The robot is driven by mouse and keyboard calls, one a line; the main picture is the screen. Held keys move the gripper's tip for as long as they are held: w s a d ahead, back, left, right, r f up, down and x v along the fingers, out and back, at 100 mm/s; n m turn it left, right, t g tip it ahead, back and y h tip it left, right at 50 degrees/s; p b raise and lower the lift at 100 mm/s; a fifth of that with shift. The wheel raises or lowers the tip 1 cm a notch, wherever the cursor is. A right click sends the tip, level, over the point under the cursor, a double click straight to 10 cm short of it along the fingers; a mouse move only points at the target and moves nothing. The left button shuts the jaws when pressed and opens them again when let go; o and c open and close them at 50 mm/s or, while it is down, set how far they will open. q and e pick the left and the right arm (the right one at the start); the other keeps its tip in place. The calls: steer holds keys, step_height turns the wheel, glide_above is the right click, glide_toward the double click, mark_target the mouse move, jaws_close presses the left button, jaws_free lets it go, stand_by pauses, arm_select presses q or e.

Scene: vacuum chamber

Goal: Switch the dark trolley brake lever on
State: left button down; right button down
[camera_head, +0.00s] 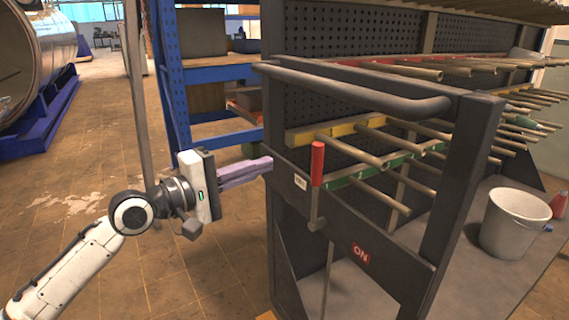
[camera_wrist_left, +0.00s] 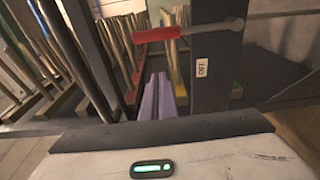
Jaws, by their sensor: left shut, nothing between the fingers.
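The dark trolley (camera_head: 395,268) fills the right half of the head view. Its brake lever (camera_head: 317,165) has a red grip and stands upright on the front panel, beside a small white label. A red ON label (camera_head: 361,254) is lower right of the lever. My left gripper (camera_head: 270,163), with purple fingers, is shut and empty, left of the red grip and apart from it. In the left wrist view the lever's red grip (camera_wrist_left: 157,34) lies beyond the shut fingertips (camera_wrist_left: 159,77), and the white label (camera_wrist_left: 201,68) seems to read OFF. My right gripper is out of view.
The trolley's push handle (camera_head: 360,88) juts out above the lever. Rods on yellow and green rails (camera_head: 385,165) fill the trolley behind it. A white bucket (camera_head: 514,222) stands on its base at right.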

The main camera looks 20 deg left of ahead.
mark_target(320, 187)
arm_select(q)
steer(key=w+d+p, duration=0.2)
steer(key=w+d, duration=0.3)
steer(key=d, duration=0.2)
steer(key=shift+d, duration=0.15)
steer(key=shift+w, duration=0.1)
stand_by(0.3)
steer(key=shift+d, duration=0.1)
